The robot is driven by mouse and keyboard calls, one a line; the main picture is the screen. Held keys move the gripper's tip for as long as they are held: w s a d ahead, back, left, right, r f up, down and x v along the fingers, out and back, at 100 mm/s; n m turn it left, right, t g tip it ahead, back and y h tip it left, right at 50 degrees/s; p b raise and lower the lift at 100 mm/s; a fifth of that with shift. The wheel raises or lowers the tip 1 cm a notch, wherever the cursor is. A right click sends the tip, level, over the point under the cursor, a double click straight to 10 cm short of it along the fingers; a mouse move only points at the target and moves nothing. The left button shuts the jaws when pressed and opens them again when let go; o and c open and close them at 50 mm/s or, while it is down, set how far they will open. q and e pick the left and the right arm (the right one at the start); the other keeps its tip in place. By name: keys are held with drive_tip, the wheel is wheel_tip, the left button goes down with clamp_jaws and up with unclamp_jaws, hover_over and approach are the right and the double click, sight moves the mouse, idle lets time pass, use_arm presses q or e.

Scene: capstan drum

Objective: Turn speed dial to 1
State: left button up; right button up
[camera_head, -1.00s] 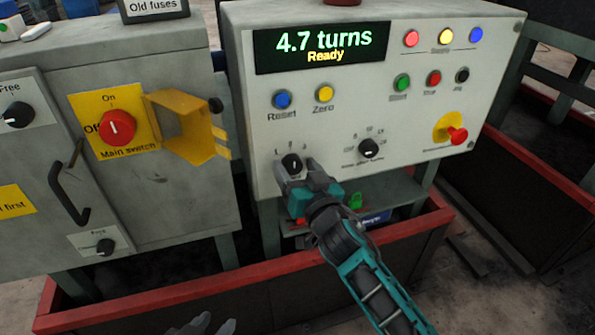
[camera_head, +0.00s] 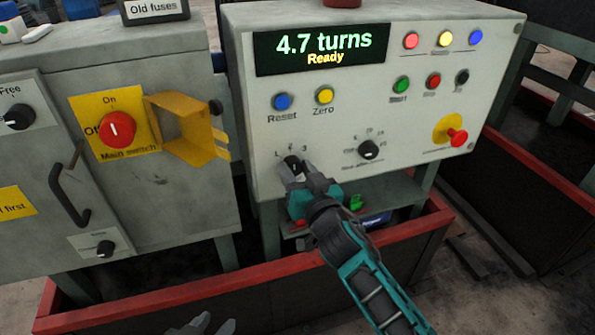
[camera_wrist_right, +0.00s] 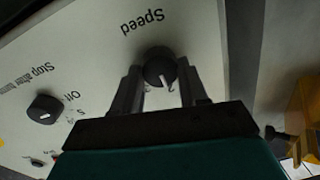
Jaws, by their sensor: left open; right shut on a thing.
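The speed dial (camera_head: 292,163) is a small black knob at the lower left of the control panel, with marks 1, 2 and 3 above it. It also shows in the right wrist view (camera_wrist_right: 158,66), by the upside-down word "Speed". My right gripper (camera_head: 297,171) is shut on it, one finger on each side; its fingers (camera_wrist_right: 158,88) flank the knob in the wrist view. The fingers partly cover the dial, and I cannot tell for sure which number its pointer faces. My left gripper (camera_head: 210,325) is open and empty at the bottom edge, mostly out of frame.
The display (camera_head: 322,48) reads "4.7 turns, Ready". The stop-after-turns dial (camera_head: 369,149) is right of the speed dial, the red emergency button (camera_head: 458,138) further right. A grey cabinet with a red main switch (camera_head: 117,128) and yellow guard (camera_head: 182,127) stands left.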

drive_tip(key=n+p, duration=0.1)
drive_tip(key=n, duration=0.3)
drive_tip(key=shift+a+r+p, duration=0.1)
drive_tip(key=shift+p, duration=0.25)
drive_tip(key=n+p, duration=0.1)
drive_tip(key=n, duration=0.3)
drive_tip(key=shift+g, duration=0.3)
drive_tip(key=shift+n, duration=0.4)
drive_tip(key=o, duration=1.1)
drive_tip(key=shift+c, duration=0.2)
drive_tip(key=shift+s, duration=0.1)
